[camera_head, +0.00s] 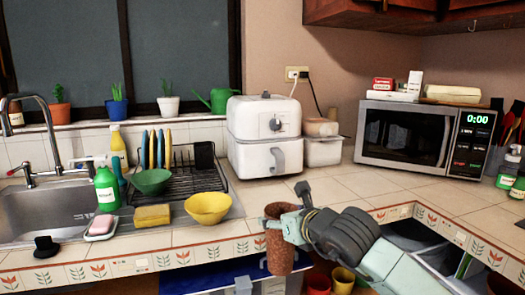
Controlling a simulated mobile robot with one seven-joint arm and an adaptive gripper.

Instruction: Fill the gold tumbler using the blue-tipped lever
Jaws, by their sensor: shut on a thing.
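My gripper (287,226) is shut on a tall, speckled copper-brown tumbler (278,248), which looks roughly upright. It is in front of the counter's front edge, right of the sink. This may be the gold tumbler; its color looks more copper than gold. The sink (40,215) is at the far left, with a curved metal faucet (45,122) behind it. A small lever with a red part (30,180) stands left of the faucet base. I cannot make out a blue tip on any lever.
A yellow bowl (208,208), sponge (152,216), green soap bottle (106,189) and dish rack (185,180) stand between the sink and my gripper. A white air fryer (264,138) is behind. Open drawers (425,245) and cups (343,279) lie below the counter.

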